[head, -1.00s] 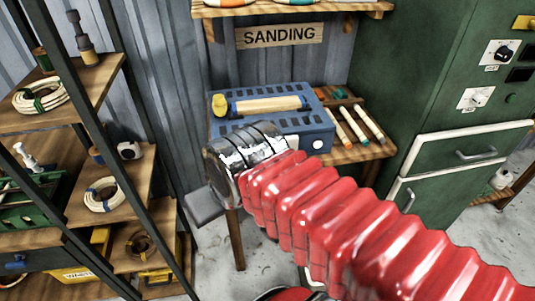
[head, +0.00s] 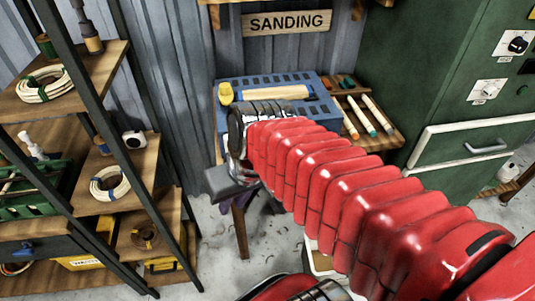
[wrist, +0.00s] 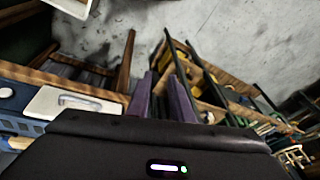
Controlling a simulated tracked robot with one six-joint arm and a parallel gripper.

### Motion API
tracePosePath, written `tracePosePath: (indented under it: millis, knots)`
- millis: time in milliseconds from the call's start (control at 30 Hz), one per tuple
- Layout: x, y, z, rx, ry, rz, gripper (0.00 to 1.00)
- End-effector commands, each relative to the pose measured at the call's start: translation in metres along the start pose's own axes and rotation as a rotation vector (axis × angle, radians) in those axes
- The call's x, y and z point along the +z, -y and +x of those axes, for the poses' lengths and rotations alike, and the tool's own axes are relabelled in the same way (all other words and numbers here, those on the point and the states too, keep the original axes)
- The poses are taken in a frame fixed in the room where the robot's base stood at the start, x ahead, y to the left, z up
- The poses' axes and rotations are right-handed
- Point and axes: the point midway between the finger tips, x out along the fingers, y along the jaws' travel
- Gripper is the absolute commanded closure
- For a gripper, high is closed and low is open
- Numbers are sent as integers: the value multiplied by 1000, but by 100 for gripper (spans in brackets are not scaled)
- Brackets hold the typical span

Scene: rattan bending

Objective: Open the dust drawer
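The blue sanding machine (head: 222,117) stands on the wooden bench under the SANDING sign. In the wrist view a pale front panel with a handle (wrist: 75,102), apparently the dust drawer, shows at the left beside the machine's blue body (wrist: 22,97). I cannot tell how far it is pulled out. In the head view my red arm hides the machine's front. My gripper (wrist: 162,85) shows two purple fingers, apart and empty, to the right of the panel and clear of it.
A green cabinet (head: 420,75) with a pale-framed handled front (head: 485,145) stands at the right. An open shelf rack (head: 120,190) with coils stands at the left. A pale box (head: 322,264) is on the floor below the bench.

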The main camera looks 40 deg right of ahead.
Motion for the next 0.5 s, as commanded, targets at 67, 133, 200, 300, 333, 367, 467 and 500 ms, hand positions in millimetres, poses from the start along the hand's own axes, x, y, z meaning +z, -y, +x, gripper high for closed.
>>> tracePosePath:
  millis: [67,133,200,300,333,367,467,500]
  knots:
    - [4,-7,12,-40,60,59,80]
    - [6,-11,21,-83,104,105,80]
    - [8,-14,28,-131,140,152,80]
    - [8,-19,38,-205,181,222,80]
    - [8,-20,40,-228,190,243,80]
    - [7,-22,43,-252,198,264,80]
    - [4,-28,51,-335,216,337,80]
    - [2,-31,53,-369,219,366,80]
